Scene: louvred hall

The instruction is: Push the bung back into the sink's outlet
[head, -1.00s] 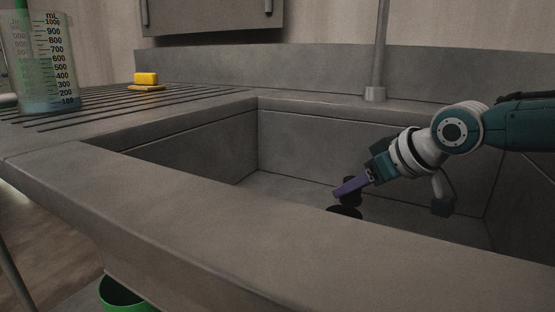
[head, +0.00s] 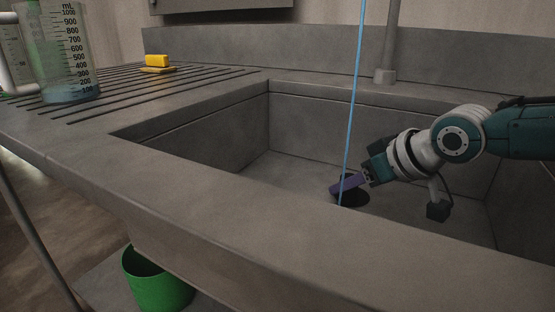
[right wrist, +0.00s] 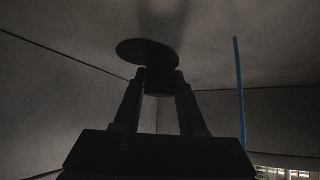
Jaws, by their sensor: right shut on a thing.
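My right gripper (head: 336,189) has purple fingers and reaches down into the grey sink (head: 210,140) from the right. In the right wrist view it is shut on the bung (right wrist: 160,82), a short black cylinder between the two fingertips. The outlet (head: 356,199) shows as a dark round patch on the sink floor just by the fingers. In the right wrist view the outlet (right wrist: 140,50) is a dark disc, and the bung overlaps its edge. I cannot tell whether the bung touches it. My left gripper is out of view.
A thin straight blue line (head: 353,90) runs down into the sink beside my fingers. The sink's front rim (head: 250,215) lies between the camera and the basin. A jug (head: 62,60) and a yellow block (head: 157,61) stand on the ribbed drainer; a green bucket (head: 160,285) is below.

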